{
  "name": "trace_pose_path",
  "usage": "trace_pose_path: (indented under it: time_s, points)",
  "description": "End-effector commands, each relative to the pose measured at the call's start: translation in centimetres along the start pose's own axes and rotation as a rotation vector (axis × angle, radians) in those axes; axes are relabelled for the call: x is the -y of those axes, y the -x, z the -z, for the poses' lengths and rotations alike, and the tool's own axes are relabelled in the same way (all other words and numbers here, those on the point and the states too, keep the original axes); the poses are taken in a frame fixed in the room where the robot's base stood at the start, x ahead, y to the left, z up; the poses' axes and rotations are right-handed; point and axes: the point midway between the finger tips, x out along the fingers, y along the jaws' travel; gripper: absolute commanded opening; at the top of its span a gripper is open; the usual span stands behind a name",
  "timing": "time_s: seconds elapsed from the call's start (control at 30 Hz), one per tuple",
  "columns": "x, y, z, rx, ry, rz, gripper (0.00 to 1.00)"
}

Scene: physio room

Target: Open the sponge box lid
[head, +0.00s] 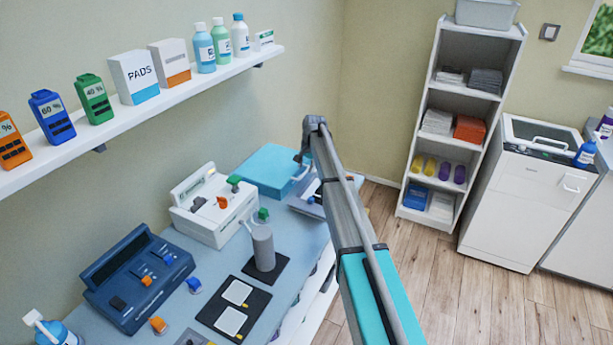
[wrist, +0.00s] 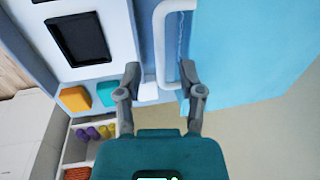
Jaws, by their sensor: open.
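The sponge box (head: 268,170) is light blue and stands at the far end of the bench in the head view, its lid lying flat and looking closed. In the wrist view the light-blue lid (wrist: 245,50) fills the upper right. Its pale U-shaped handle (wrist: 158,45) is at the lid's edge. My gripper (wrist: 160,70) is open, with its fingertips either side of the handle's near end in the picture; I cannot tell whether they touch it. In the head view my gripper (head: 303,157) is above the box's right edge, partly hidden by my arm.
A white device (head: 210,210) and a grey cylinder (head: 264,248) stand on the bench near the box. A dark-framed panel (wrist: 82,38) lies beside the box. A wall shelf (head: 140,110) with bottles and boxes runs above. Open floor (head: 440,270) lies to the right.

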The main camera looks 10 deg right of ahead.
Motion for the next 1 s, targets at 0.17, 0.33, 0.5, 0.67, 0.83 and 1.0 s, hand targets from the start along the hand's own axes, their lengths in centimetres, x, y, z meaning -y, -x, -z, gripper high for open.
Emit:
trace_pose_path:
  time_s: [0.17, 0.33, 0.5, 0.67, 0.83, 1.0]
  points:
    - [0.0, -1.6, 0.0, 0.000, 0.000, 0.000, 0.50]
    - [0.0, -2.3, 0.0, 0.000, 0.000, 0.000, 0.50]
    - [0.1, -2.5, 0.0, 0.000, 0.000, 0.000, 0.50]
    - [0.1, -2.5, -0.1, 0.000, 0.001, 0.000, 0.50]
    - [0.1, -2.5, -0.1, 0.000, 0.001, 0.000, 0.44]
    - [0.1, -2.5, -0.1, 0.000, 0.001, 0.000, 0.13]
